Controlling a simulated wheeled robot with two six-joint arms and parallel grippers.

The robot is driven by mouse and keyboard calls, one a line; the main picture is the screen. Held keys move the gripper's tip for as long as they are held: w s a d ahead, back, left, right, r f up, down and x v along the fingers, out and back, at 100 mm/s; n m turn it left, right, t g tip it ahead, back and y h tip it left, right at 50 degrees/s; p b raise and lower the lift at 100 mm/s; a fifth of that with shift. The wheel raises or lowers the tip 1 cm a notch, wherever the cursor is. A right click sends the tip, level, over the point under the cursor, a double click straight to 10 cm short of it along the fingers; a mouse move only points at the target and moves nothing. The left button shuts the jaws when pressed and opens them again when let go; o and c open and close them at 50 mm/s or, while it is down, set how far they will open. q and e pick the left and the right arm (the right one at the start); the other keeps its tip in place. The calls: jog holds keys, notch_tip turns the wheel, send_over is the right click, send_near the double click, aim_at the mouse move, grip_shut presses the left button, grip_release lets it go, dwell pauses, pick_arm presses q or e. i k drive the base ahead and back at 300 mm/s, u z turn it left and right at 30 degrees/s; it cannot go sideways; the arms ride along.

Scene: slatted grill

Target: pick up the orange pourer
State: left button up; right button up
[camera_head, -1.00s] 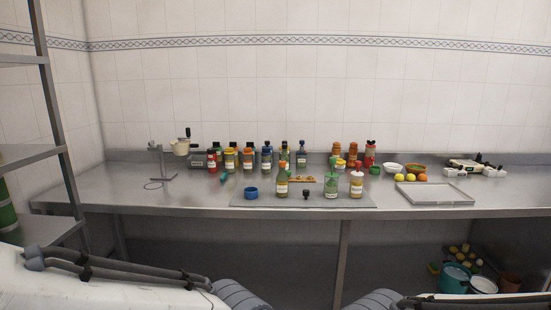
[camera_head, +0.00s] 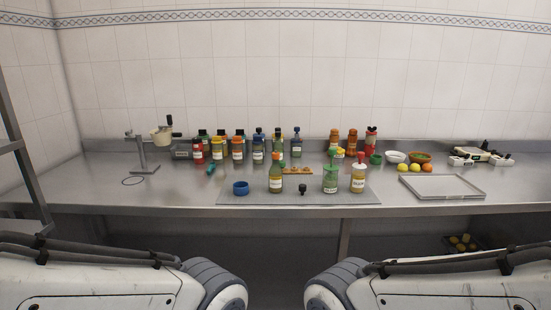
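The orange pourer (camera_head: 276,158) is a small orange top standing upright on the neck of a bottle (camera_head: 276,184) with a pale label. That bottle stands on a grey mat (camera_head: 235,195) near the front of the metal counter. To its right on the mat stand a bottle with a green top (camera_head: 331,179) and a bottle with a red top (camera_head: 358,178). My arm links fill the lower left and lower right corners. Neither gripper shows.
A blue ring-shaped dish (camera_head: 240,188) and a small black stopper (camera_head: 302,189) are on the mat. Several bottles stand behind it. A stand with a white cup (camera_head: 160,136) is at left. Fruit and an empty tray (camera_head: 440,186) are at right.

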aim_at(276, 155)
jog(key=z, duration=0.2)
jog(key=i, duration=1.55)
jog(key=u, duration=0.45)
